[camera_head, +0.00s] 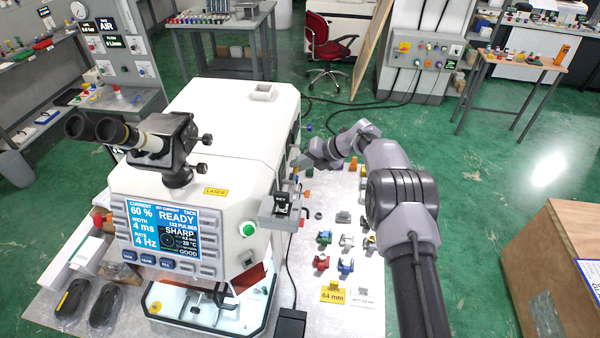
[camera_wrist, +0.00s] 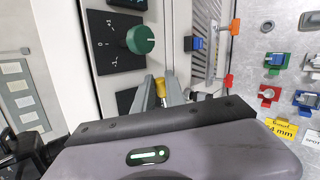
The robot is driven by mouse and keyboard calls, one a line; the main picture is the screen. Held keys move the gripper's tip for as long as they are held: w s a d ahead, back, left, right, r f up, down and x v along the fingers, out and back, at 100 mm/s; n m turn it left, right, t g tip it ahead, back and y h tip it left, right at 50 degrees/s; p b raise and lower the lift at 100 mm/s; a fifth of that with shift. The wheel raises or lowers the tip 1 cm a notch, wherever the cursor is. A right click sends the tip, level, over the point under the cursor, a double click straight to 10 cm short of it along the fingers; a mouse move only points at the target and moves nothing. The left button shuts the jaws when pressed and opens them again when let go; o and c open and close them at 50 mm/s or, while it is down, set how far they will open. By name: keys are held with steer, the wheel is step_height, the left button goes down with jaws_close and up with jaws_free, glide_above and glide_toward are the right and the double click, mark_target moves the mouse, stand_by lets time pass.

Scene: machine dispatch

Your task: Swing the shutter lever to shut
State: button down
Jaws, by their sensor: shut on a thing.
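The laser machine (camera_head: 240,120) is a white bench unit with a lit screen reading READY. In the wrist view my gripper (camera_wrist: 161,97) reaches to the machine's side panel and is shut on a small yellow knob (camera_wrist: 160,84), apparently the end of the shutter lever. The lever's shaft and its shut mark are hidden by the fingers and the wrist. In the head view my gripper (camera_head: 301,163) is at the right side of the machine, and the lever cannot be made out there.
A green dial (camera_wrist: 140,40) on a black plate sits beside the gripper. Coloured fixtures (camera_head: 346,266) and a yellow 64 mm card (camera_head: 333,294) lie on the bench. A wooden crate (camera_head: 560,260) stands at right.

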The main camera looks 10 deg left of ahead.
steer(key=shift+w+f+g+b, duration=0.1)
steer(key=shift+f+g+b, duration=0.3)
steer(key=shift+b, duration=0.4)
steer(key=shift+r+b, duration=0.1)
steer(key=shift+b, duration=0.3)
steer(key=c, duration=1.6)
jaws_free()
steer(key=shift+a, duration=0.1)
steer(key=shift+c, duration=0.2)
steer(key=v, duration=1.7)
steer(key=shift+r, duration=0.15)
